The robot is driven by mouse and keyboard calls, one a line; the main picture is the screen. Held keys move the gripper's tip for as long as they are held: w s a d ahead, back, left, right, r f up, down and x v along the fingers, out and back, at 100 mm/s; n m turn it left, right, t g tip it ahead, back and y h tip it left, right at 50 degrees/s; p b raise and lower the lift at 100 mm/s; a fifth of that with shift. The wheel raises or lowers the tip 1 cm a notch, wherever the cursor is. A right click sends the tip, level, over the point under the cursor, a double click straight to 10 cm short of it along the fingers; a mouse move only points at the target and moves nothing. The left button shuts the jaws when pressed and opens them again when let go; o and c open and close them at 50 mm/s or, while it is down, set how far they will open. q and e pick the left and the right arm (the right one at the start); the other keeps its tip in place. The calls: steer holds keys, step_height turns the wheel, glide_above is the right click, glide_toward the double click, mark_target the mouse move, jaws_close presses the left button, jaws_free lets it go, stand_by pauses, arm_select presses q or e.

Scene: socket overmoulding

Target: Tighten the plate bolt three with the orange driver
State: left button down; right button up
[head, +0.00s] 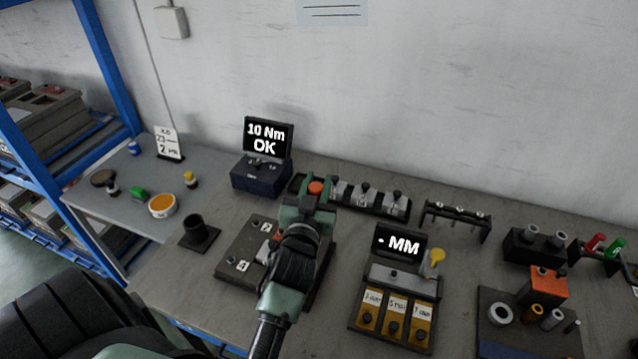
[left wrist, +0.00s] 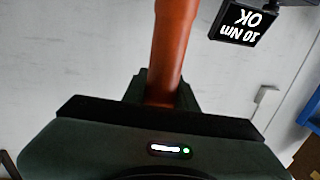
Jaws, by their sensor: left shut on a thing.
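My left gripper (head: 312,205) is over the dark plate (head: 232,250) on the bench, shut on the orange driver (head: 316,187). The driver's rounded orange top shows above the jaws. In the left wrist view the driver's orange shaft (left wrist: 170,50) runs between the jaws (left wrist: 162,92). The plate carries white number labels, with a 4 readable at its near left corner. My gripper and wrist cover the plate's right part. Bolt three and the driver's tip are hidden, so I cannot tell if they touch. My right gripper is not in view.
A torque display (head: 266,138) behind the plate reads "10 Nm OK". A black cup holder (head: 199,233) stands left of the plate. A second display (head: 400,245) with yellow bins (head: 394,322) stands to the right. A rack of fittings (head: 367,199) is behind.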

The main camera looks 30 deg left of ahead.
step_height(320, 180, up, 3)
steer(key=p, duration=0.2)
steer(key=shift+p, duration=0.3)
stand_by(0.3)
